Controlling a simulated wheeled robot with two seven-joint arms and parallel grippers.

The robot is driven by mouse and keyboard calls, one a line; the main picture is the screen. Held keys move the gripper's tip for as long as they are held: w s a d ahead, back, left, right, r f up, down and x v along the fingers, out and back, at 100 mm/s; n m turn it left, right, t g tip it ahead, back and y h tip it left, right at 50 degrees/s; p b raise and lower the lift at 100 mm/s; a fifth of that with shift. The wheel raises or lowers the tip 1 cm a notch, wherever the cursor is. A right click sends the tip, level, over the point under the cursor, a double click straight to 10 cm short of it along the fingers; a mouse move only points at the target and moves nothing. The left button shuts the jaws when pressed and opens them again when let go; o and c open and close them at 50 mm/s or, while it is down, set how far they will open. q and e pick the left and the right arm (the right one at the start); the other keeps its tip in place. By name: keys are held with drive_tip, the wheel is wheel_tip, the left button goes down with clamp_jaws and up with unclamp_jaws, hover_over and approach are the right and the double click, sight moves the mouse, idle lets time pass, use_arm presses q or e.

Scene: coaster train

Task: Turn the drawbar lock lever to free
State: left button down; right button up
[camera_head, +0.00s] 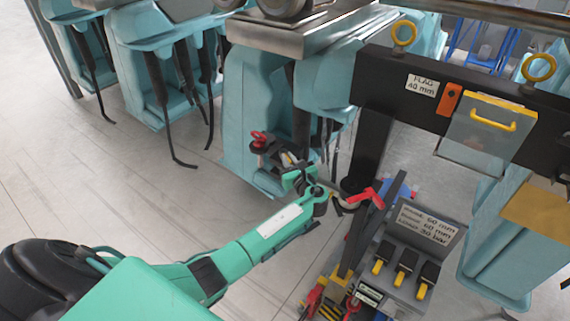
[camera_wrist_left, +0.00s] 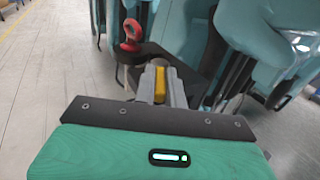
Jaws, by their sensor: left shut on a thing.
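My left gripper (camera_head: 288,160) reaches in from the lower left to a dark bracket under the teal car. In the left wrist view its two grey fingers (camera_wrist_left: 160,82) are shut on a small yellow piece (camera_wrist_left: 160,84), probably the drawbar lock lever's grip. The fingers and wrist hide most of the lever, so its angle cannot be told. A red knob-like part (camera_wrist_left: 131,35) stands on the dark bracket (camera_wrist_left: 185,65) just beyond the fingers. This red part also shows in the head view (camera_head: 258,138). My right gripper is not in view.
A red handle (camera_head: 366,195) sits right of my wrist by a dark post (camera_head: 370,145). A grey box (camera_head: 400,262) with black-and-yellow switches and a label stands at lower right. A dark beam (camera_head: 460,95) crosses the upper right. Open floor (camera_head: 110,190) lies left.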

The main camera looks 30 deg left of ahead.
use_arm(q)
drive_tip(key=shift+w+d+n+g+y+b, duration=0.2)
drive_tip(key=shift+n+g+y+b, duration=0.3)
drive_tip(key=shift+g, duration=0.25)
drive_tip(key=shift+w+d+n+g+y+b, duration=0.1)
drive_tip(key=shift+w+n+g+y+b, duration=0.1)
drive_tip(key=shift+n+g+y+b, duration=0.35)
drive_tip(key=shift+g, duration=0.3)
drive_tip(key=shift+a, duration=0.1)
drive_tip(key=c, duration=1.5)
unclamp_jaws()
drive_tip(key=shift+o, duration=0.2)
drive_tip(key=shift+r, duration=0.15)
wheel_tip(320, 180, up, 20)
drive_tip(key=b, duration=0.4)
drive_tip(key=shift+b, duration=0.4)
drive_tip(key=shift+f, duration=0.2)
